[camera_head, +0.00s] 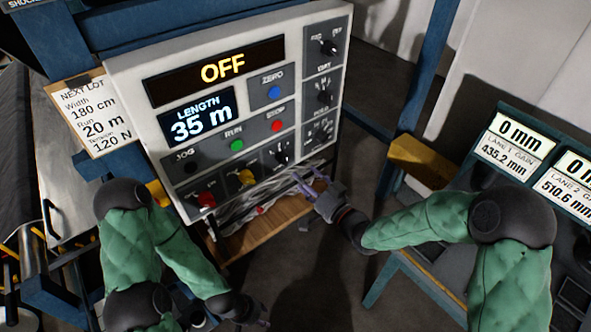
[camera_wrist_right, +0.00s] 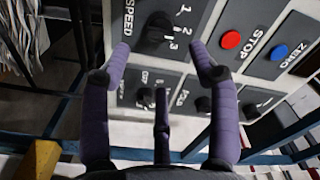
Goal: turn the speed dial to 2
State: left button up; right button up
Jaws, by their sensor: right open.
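The black speed dial (camera_wrist_right: 157,34), under the word SPEED, is at the top of the right wrist view, with its numbers 1, 2 and 3 beside it. Its exact setting is hard to read. In the head view it is the knob (camera_head: 281,153) below the STOP button on the white control panel (camera_head: 128,82). My right gripper (camera_head: 309,183) is just below and right of the panel. In the right wrist view its purple fingers (camera_wrist_right: 160,62) are spread, empty and apart from the dial. My left gripper (camera_head: 264,318) is low at the bottom edge, its fingers mostly hidden.
The panel display (camera_head: 222,68) reads OFF. The red STOP button (camera_head: 277,126) is close to the dial; a yellow switch (camera_head: 246,177) is left of it. More knobs (camera_head: 323,96) line the right side. A wooden shelf (camera_head: 262,234) lies below the panel.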

jog(key=shift+v, duration=1.45)
jog(key=s+d+f+m+g+h+b, duration=0.1)
jog(key=s+f+g+h+b, duration=0.2)
jog(key=f, duration=1.1)
jog(key=s+d+f+g+h+b, duration=0.2)
jog(key=s+f+g+h+b, duration=0.1)
jog(key=f, duration=1.1)
jog(key=s+f+g+b, duration=0.3)
jog(key=s+f+g, duration=0.5)
jog(key=s+f, duration=0.8)
jog(key=shift+s+a+h, duration=0.15)
jog(key=shift+s+h, duration=0.15)
jog(key=shift+s, duration=0.7)
